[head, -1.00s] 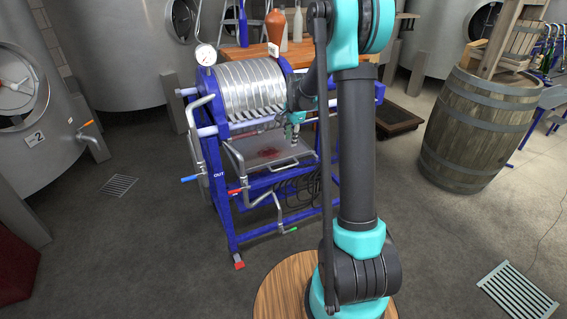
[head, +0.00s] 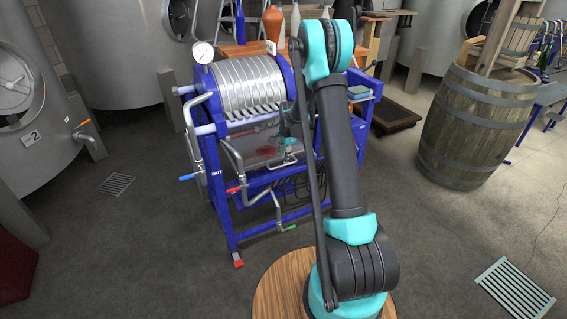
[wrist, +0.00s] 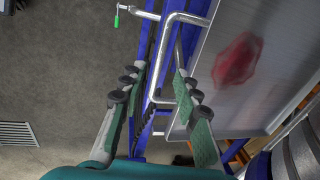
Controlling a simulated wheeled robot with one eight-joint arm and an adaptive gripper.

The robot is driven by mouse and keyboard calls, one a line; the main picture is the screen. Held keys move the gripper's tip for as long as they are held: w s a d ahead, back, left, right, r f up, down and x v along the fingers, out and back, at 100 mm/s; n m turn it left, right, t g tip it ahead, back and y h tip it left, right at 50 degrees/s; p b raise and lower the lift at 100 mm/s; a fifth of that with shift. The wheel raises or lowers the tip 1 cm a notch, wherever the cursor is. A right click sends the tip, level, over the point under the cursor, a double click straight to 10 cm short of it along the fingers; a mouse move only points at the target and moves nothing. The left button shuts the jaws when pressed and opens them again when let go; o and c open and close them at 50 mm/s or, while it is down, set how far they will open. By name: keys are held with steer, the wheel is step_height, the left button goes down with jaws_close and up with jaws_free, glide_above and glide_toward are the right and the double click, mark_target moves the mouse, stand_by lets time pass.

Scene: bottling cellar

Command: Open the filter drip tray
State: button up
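The filter drip tray (head: 246,157) is a shiny grey pan with a dark red stain, under the ribbed filter drum in the head view. My arm hides its right part. In the wrist view the tray (wrist: 212,100) fills the upper right. Its grey bent-tube handle (wrist: 160,62) runs along the tray's front edge. My gripper (wrist: 160,72) is open, one finger on each side of the handle, with gaps visible. Whether either finger touches the tube I cannot tell. In the head view my gripper (head: 287,148) is small, at the tray's front.
The blue filter frame (head: 214,175) surrounds the tray. Bent pipes with blue, red and green valve handles stick out at its front left. A wooden barrel (head: 473,125) stands at the right. The floor at the front left is clear.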

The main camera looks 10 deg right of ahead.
mark_target(284, 165)
steer(key=shift+w+a+f, duration=0.1)
steer(key=shift+w+f, duration=0.1)
steer(key=shift+f, duration=0.9)
steer(key=shift+w+f, duration=0.2)
steer(key=shift+f, duration=0.9)
jaws_close()
